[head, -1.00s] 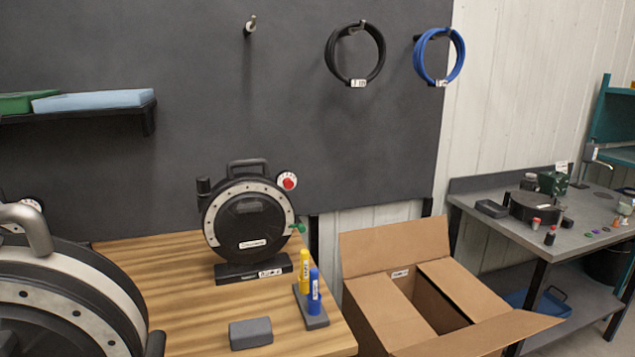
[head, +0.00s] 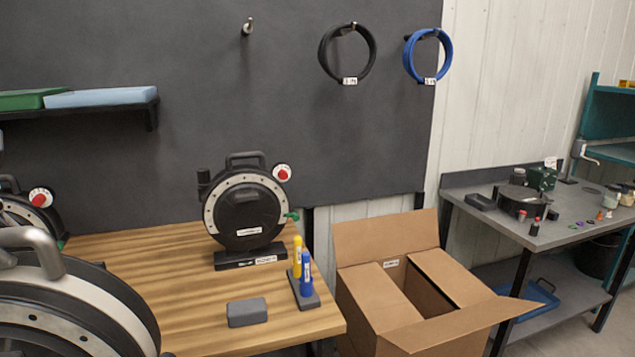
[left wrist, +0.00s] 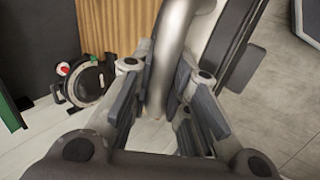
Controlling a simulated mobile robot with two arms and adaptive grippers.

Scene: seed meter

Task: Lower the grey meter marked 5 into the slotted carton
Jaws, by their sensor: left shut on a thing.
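A large round meter (head: 75,308) with a grey tubular handle fills the lower left of the head view, close to the camera. No number 5 is visible on it. In the left wrist view, my left gripper (left wrist: 158,88) is shut on that grey handle (left wrist: 172,50), one finger on either side. The left gripper cannot be made out in the head view. The slotted carton (head: 370,305) stands open to the right of the wooden table, flaps spread, with a dark gap showing inside. The held meter is well left of the carton. My right gripper is not in view.
On the wooden table (head: 150,270) stand a black meter (head: 245,212), yellow and blue tubes (head: 306,272) and a grey block (head: 247,312). Another meter (head: 25,215) is at the left edge. A cluttered grey workbench (head: 560,232) stands right of the carton.

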